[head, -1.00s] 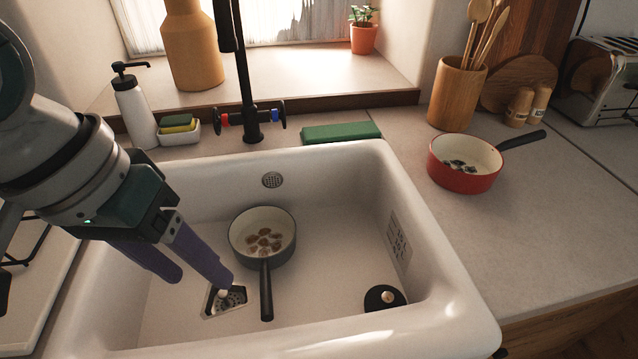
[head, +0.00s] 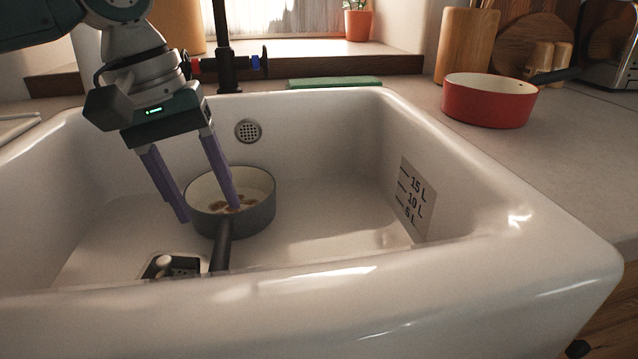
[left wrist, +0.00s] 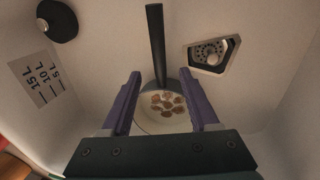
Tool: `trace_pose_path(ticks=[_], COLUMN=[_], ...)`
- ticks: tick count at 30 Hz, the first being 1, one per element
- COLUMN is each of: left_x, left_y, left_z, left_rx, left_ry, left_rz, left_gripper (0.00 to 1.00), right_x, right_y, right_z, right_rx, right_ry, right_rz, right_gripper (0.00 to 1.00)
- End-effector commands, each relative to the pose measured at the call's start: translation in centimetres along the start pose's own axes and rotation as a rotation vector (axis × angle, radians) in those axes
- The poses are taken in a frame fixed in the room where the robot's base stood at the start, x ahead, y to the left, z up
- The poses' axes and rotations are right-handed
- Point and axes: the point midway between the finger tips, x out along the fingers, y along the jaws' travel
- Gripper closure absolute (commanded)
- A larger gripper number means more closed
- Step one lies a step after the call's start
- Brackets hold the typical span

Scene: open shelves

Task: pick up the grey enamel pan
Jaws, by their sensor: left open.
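The grey enamel pan (head: 258,214) sits on the floor of the white sink, with a cream inside and several brown pieces in it. Its dark handle (head: 221,246) points toward the sink's front wall. My left gripper (head: 208,214) is open above the pan, its purple fingers pointing down. In the head view one finger overlaps the pan's inside and the other its left side. In the left wrist view the pan (left wrist: 163,117) shows between the fingers (left wrist: 168,80), and its handle (left wrist: 156,45) runs away between them. I cannot tell whether a finger touches the pan. My right gripper is not in view.
The deep white sink (head: 330,290) has walls all around and a high front rim. A drain fitting (head: 172,265) lies left of the pan handle. A black stopper (left wrist: 57,20) shows in the left wrist view. A red pan (head: 487,104) stands on the right counter.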

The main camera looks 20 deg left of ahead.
Motion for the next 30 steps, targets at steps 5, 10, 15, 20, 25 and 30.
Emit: trace_pose_path(ticks=[5, 10, 15, 20, 25, 30], left_x=[2.6, 5.4, 6.9, 7.0, 6.9, 6.9], left_y=[0.0, 0.0, 0.0, 0.0, 0.0, 0.0], left_z=[0.0, -0.1, -0.1, -0.1, -0.1, -0.1], left_rx=[0.002, 0.002, 0.004, 0.004, 0.004, 0.004], left_ry=[-0.002, -0.001, 0.0, 0.001, 0.001, 0.001], left_rz=[0.0, -0.001, -0.001, -0.001, -0.001, -0.001], left_gripper=[0.39, 0.39, 0.39, 0.39, 0.5, 0.69], right_x=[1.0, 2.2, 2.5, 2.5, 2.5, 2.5], right_y=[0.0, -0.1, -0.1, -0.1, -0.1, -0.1], right_z=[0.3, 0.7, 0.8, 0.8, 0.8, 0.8], right_rx=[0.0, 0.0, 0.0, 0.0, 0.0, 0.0], right_ry=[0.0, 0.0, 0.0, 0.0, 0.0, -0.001], right_rz=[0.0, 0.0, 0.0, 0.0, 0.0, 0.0], right_gripper=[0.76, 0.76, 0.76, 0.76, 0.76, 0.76])
